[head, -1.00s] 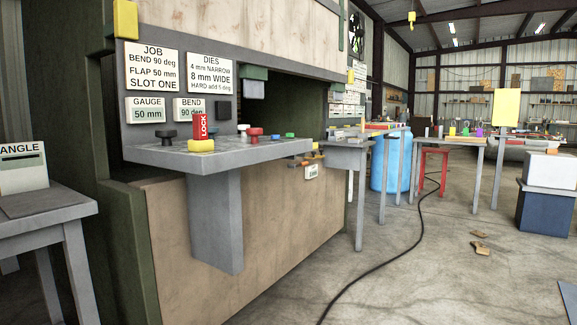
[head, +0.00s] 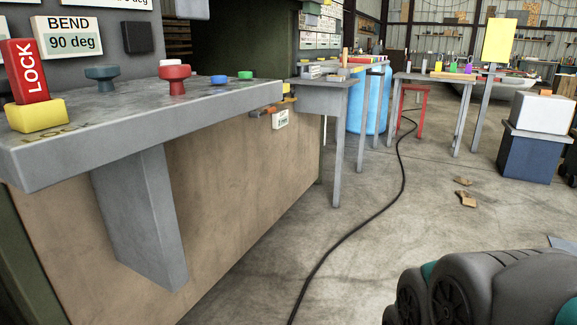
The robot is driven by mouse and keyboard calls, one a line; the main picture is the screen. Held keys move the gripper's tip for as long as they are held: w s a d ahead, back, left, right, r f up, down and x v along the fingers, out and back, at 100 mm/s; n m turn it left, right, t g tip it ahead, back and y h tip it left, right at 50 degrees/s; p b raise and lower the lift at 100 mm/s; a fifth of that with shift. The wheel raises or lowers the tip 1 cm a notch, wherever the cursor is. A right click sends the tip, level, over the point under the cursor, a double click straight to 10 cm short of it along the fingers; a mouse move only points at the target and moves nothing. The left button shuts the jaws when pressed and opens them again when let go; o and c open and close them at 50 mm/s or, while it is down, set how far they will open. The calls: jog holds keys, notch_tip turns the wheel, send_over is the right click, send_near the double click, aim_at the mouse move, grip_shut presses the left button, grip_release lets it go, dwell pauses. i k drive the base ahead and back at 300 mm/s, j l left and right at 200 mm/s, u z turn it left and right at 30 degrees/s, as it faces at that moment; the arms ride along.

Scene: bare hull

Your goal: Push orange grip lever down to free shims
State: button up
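A small orange lever (head: 266,111) sticks out from the machine's front face, just right of the grey control shelf. A white tag (head: 280,119) with print too small to read hangs beside it. A small yellow piece (head: 286,89) is just above the lever. I cannot make out shims. A dark grey and teal part of my own arm fills the bottom right corner, well apart from the lever. My gripper is not in view.
The grey shelf (head: 120,115) juts out at left, with a red LOCK block (head: 26,70) on a yellow base and several knobs. A grey table (head: 320,92) stands beyond the lever. A black cable (head: 345,237) crosses the floor. Floor at centre is otherwise clear.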

aim_at(255, 114)
jog(key=i+z, duration=0.2)
jog(key=i, duration=0.75)
jog(key=i+z, duration=0.25)
jog(key=i, duration=0.7)
